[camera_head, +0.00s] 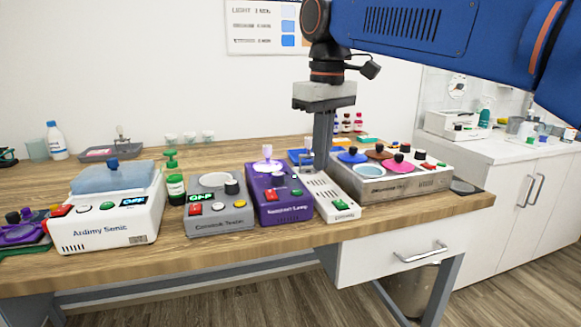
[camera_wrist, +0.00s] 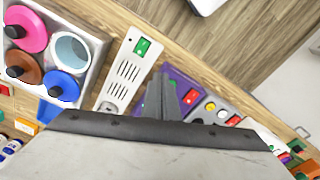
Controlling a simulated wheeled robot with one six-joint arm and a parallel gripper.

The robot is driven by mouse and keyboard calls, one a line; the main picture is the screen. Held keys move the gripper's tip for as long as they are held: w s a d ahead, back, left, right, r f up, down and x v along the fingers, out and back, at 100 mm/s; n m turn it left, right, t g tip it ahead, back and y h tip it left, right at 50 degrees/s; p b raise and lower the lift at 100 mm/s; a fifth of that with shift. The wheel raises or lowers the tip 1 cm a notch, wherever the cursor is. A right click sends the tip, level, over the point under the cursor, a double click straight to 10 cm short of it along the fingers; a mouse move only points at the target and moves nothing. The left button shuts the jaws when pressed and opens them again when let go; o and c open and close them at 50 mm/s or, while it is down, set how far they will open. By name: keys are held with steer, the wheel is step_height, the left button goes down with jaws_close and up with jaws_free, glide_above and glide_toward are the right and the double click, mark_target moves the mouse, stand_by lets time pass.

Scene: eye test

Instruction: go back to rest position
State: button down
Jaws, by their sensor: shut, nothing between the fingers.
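My gripper (camera_head: 322,165) points straight down above the workbench (camera_head: 270,229), with its fingers together and nothing held. In the head view its tips overlap the far end of the white slotted device (camera_head: 322,192); their exact height above it is hard to judge. In the wrist view the shut fingers (camera_wrist: 161,88) appear between the white slotted device (camera_wrist: 128,72) and the purple device (camera_wrist: 186,84), partly covering the purple one.
A steel box with blue, brown and pink lids (camera_head: 385,188) stands right of my gripper. Left are a purple device (camera_head: 281,206), a grey device (camera_head: 217,220) and a white device with a blue lid (camera_head: 108,222). A white side counter (camera_head: 480,150) stands at right. Air above the bench left is clear.

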steer(key=s+d+f+m+t, duration=0.1)
steer(key=s+d+f+m, duration=0.1)
steer(key=s+d+f, duration=0.4)
steer(key=s+d+f+m+t, duration=0.1)
steer(key=s+d+f+m, duration=0.2)
steer(key=s+d+f, duration=0.4)
steer(key=s+d+f+m+t, duration=0.2)
steer(key=s+d+f, duration=0.4)
steer(key=f, duration=0.8)
steer(key=d+m, duration=0.1)
steer(key=d, duration=0.2)
steer(key=shift+s+f, duration=0.2)
steer(key=shift+f, duration=0.2)
stand_by(4.6)
